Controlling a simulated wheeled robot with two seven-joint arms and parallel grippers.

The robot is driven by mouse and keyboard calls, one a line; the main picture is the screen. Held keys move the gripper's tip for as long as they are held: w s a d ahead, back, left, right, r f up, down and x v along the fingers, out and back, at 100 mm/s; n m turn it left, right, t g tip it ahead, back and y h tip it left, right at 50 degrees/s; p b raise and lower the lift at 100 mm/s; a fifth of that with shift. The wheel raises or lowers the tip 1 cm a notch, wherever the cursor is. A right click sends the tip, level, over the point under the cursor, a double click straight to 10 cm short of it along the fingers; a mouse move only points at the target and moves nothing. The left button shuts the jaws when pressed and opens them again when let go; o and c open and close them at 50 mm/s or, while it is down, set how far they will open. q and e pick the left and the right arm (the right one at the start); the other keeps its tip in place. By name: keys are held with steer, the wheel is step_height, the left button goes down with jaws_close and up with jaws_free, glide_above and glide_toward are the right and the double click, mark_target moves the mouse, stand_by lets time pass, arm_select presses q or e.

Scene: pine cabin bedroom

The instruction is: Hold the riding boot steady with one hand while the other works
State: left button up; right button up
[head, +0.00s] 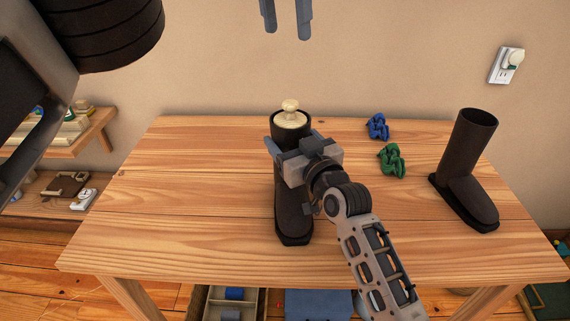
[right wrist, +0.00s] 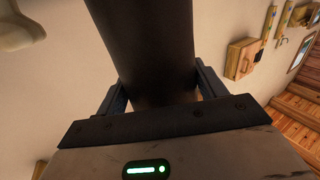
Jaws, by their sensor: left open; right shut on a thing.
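A dark brown riding boot (head: 294,222) stands upright on the wooden table, toe toward me. A cream boot tree with a round knob (head: 290,106) sits in its top opening. My right gripper (head: 293,146) is shut around the boot's shaft, which also shows between its fingers in the right wrist view (right wrist: 145,45). My left gripper (head: 287,20) is open and empty, above the boot and apart from the knob; only its fingers show there. A second dark boot (head: 467,165) stands upright and empty at the table's right. My right gripper and arm hide part of the held boot.
A blue knotted bundle (head: 377,127) and a green one (head: 392,160) lie between the boots. The table's left side (head: 180,190) is bare. A wall socket (head: 506,66) is at the right. Shelves (head: 98,135) stand at the left, and a divided box (head: 218,306) is below the table's front edge.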

steer(key=shift+f, duration=0.1)
arm_select(q)
steer(key=s+d+f+n+g+h, duration=0.1)
steer(key=d+f+n+h, duration=0.1)
steer(key=d+f+h, duration=0.4)
steer(key=s+d+f+n+g+h, duration=0.1)
steer(key=d+h, duration=0.7)
steer(key=d, duration=0.2)
steer(key=w+a+r+n+t+h, duration=0.5)
steer(key=n+t, duration=0.4)
steer(key=n, duration=0.4)
steer(key=n+t+y, duration=0.6)
steer(key=n+y, duration=0.3)
steer(key=n, duration=1.1)
glide_toward(284, 107)
steer(key=x, duration=1.1)
steer(key=shift+w+d, duration=0.15)
steer(key=shift+d, duration=0.1)
arm_select(e)
steer(key=shift+f, duration=0.1)
